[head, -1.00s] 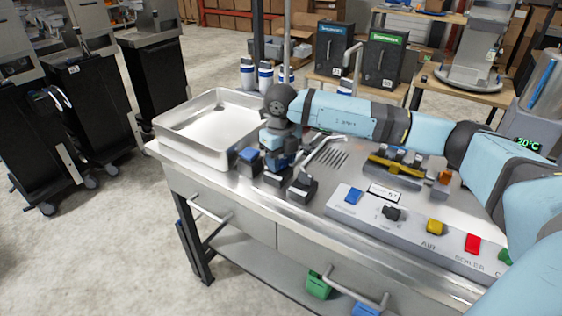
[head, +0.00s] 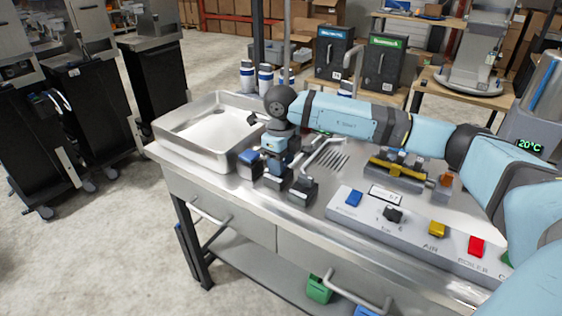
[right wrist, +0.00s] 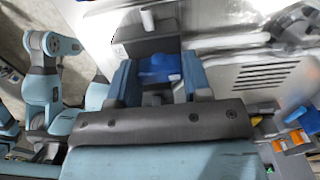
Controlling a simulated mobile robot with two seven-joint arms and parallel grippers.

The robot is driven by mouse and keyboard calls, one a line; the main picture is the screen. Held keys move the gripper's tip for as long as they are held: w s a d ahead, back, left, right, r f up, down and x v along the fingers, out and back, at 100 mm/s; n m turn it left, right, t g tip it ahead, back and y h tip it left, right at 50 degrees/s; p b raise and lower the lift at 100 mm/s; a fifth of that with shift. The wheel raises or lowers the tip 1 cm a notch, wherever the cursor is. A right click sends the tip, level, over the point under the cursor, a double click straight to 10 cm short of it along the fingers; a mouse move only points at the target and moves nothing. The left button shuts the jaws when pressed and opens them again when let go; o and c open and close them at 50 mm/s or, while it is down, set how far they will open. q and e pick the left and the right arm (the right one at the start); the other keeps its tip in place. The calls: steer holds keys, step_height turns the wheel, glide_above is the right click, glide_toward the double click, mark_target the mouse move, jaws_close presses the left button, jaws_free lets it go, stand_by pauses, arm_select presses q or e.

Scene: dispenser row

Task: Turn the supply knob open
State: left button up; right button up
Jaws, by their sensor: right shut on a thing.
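My right gripper (head: 278,166) points down at the left part of the steel counter, beside the metal tray. In the right wrist view my right gripper (right wrist: 157,82) has its two fingers on either side of a blue knob (right wrist: 158,67), shut on it. Its own arm and fingers mostly hide this knob in the head view, so its angle is unclear. I cannot read a supply label on it. A separate blue-topped dark block (head: 250,160) stands just left of the gripper. My left gripper is not in view.
The empty metal tray (head: 170,137) lies left of the gripper. A bent metal handle (head: 322,152) and a dark block (head: 303,187) are close on its right. A control panel (head: 372,216) with coloured buttons and a black knob (head: 393,214) lies farther right.

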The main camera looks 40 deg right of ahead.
steer(key=o, duration=0.9)
step_height(320, 180, up, 14)
steer(key=shift+f+p, duration=0.1)
steer(key=shift+p, duration=0.25)
